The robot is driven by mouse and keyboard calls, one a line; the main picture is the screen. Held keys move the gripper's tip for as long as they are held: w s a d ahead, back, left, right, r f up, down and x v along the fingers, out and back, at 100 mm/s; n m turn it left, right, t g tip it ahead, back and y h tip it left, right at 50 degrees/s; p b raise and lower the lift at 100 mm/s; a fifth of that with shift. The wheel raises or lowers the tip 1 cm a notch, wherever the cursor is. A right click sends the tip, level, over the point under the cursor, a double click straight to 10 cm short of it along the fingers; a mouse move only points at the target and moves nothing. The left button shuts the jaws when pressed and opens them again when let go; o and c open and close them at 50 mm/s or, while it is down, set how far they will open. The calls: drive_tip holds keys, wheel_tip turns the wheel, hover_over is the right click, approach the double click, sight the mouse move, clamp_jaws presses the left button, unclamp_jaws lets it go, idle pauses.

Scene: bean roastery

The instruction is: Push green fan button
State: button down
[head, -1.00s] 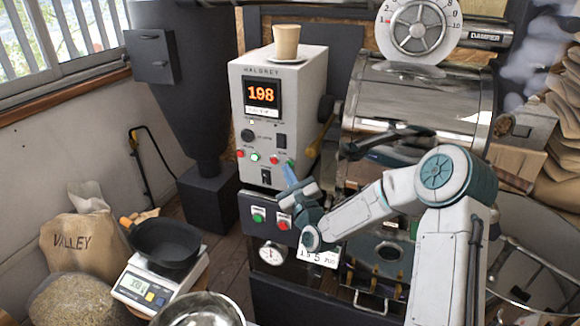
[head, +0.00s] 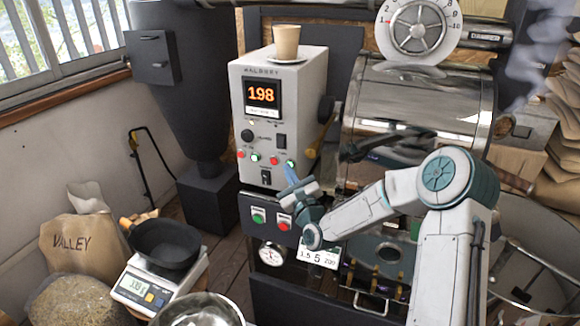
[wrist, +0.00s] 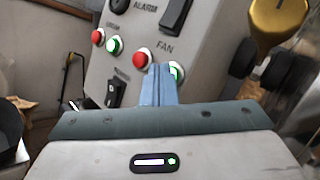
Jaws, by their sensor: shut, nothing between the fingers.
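The green fan button (wrist: 177,72) is on the front of the grey control box, below the FAN label, at the right end of a row of buttons. In the head view the fan button (head: 291,163) shows just above my fingertips. My gripper (wrist: 161,70) is shut and empty, its blue fingers together and pointing at the panel. In the wrist view the fingertips cover the left part of the button. I cannot tell whether they touch it. In the head view my gripper (head: 288,170) is just below the button.
A red button (wrist: 142,58) sits close to the left of my fingertips, with another green button (wrist: 114,44) further left. A black rocker switch (wrist: 115,93) is below. A cup (head: 286,42) stands on the control box (head: 308,85). A brass-coloured handle (wrist: 278,20) is to the right.

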drive_tip(key=shift+s, duration=0.1)
drive_tip(key=shift+s+a, duration=0.25)
drive_tip(key=shift+s, duration=0.45)
drive_tip(key=shift+s, duration=0.1)
drive_tip(key=s, duration=0.1)
drive_tip(key=s+a, duration=0.1)
drive_tip(key=s, duration=0.1)
drive_tip(key=s+b, duration=0.1)
drive_tip(key=shift+s+a, duration=0.25)
drive_tip(key=shift+a, duration=0.1)
idle(0.6)
